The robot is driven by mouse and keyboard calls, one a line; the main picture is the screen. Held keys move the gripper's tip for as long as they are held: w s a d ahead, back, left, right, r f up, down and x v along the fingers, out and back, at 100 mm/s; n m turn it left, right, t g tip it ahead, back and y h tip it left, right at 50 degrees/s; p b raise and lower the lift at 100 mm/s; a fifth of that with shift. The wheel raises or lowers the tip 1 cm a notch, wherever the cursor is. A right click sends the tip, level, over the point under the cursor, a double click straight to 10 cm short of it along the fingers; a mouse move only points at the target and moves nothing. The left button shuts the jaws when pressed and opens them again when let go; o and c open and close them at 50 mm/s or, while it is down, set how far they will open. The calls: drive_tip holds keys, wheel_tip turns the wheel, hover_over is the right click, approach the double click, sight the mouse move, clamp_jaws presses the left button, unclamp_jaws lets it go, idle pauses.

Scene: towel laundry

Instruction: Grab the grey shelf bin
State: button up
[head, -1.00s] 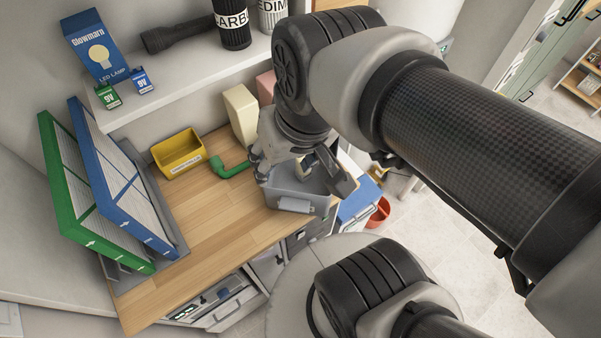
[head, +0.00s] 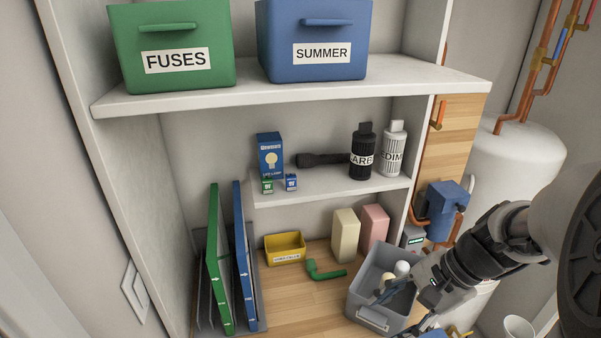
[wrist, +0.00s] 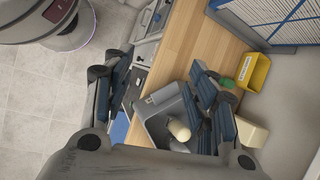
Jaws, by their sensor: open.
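The grey shelf bin (head: 362,306) stands at the right front of the wooden worktop in the head view. It has a handle on its front and holds white and cream rounded items. My gripper (head: 406,306) is over the bin's right part, open, and hides part of its rim. In the wrist view the bin (wrist: 155,122) shows between the two spread fingers of my gripper (wrist: 152,88). No grip on the bin shows, and I cannot tell whether a finger touches it.
A green pipe elbow (head: 325,272), a yellow bin (head: 285,248), and cream (head: 345,236) and pink (head: 374,228) blocks sit behind the bin. A shelf (head: 330,184) crosses above. Some worktop left of the bin is clear.

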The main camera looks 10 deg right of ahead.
drive_tip(key=d+f+m+t+y, duration=0.3)
drive_tip(key=d+f+m+t, duration=0.2)
drive_tip(key=d+m, duration=0.65)
drive_tip(key=b, duration=0.2)
approach(366, 312)
drive_tip(key=x, duration=0.2)
drive_tip(key=shift+a+f, duration=0.2)
drive_tip(key=shift+a, duration=0.1)
drive_tip(key=b+x, duration=0.2)
drive_tip(key=x, duration=0.3)
drive_tip(key=shift+w+f, duration=0.15)
drive_tip(key=shift+w, duration=0.1)
drive_tip(key=shift+d, duration=0.1)
drive_tip(key=shift+c, duration=0.4)
clamp_jaws()
